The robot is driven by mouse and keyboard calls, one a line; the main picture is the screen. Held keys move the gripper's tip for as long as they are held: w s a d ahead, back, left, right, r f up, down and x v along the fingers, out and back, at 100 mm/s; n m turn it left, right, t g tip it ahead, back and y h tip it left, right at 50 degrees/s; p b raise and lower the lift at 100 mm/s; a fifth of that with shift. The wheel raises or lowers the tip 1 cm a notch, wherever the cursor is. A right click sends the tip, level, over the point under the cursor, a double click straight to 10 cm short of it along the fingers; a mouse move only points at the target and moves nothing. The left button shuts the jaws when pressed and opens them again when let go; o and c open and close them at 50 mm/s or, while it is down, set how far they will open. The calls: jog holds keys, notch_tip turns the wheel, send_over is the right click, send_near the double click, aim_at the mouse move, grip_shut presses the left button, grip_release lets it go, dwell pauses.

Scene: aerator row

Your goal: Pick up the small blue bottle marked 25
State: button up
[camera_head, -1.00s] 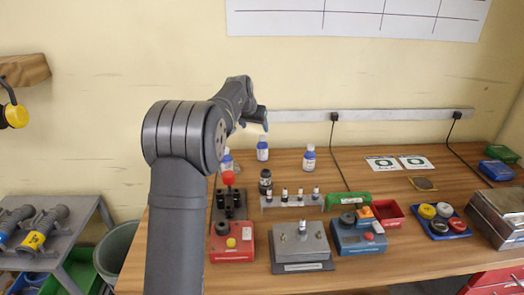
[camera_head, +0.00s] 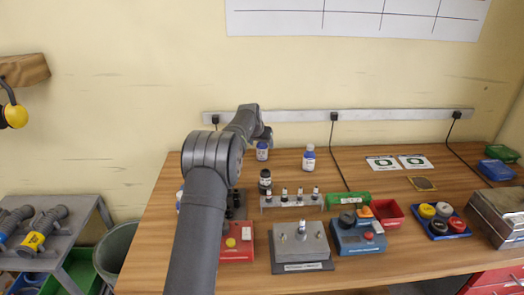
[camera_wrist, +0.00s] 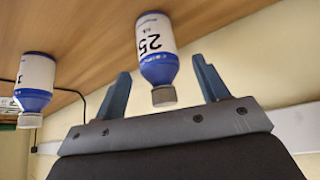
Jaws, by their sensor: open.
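The small blue-and-white bottle marked 25 (camera_wrist: 157,52) has a grey cap and appears inverted in the wrist view, between my two fingers. My gripper (camera_wrist: 161,66) is open, with one blue finger on each side of the bottle in the picture. I cannot tell how far the fingertips are from it in depth. In the head view the bottle (camera_head: 262,152) stands upright at the back of the wooden table, and my gripper's end (camera_head: 264,135) is just above it, its fingers mostly hidden. A similar bottle (camera_head: 309,158) stands to the right and shows at the left of the wrist view (camera_wrist: 35,80).
A third bottle (camera_head: 179,199) is partly hidden behind my arm. A dark jar (camera_head: 265,180) and a rack of small vials (camera_head: 291,202) stand in front. A wall rail (camera_head: 400,115) runs behind the bottles. Printed cards (camera_head: 400,163) lie to the right.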

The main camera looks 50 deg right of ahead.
jog(key=shift+x, duration=1.5)
jog(key=c, duration=1.1)
jog(key=shift+r, duration=0.1)
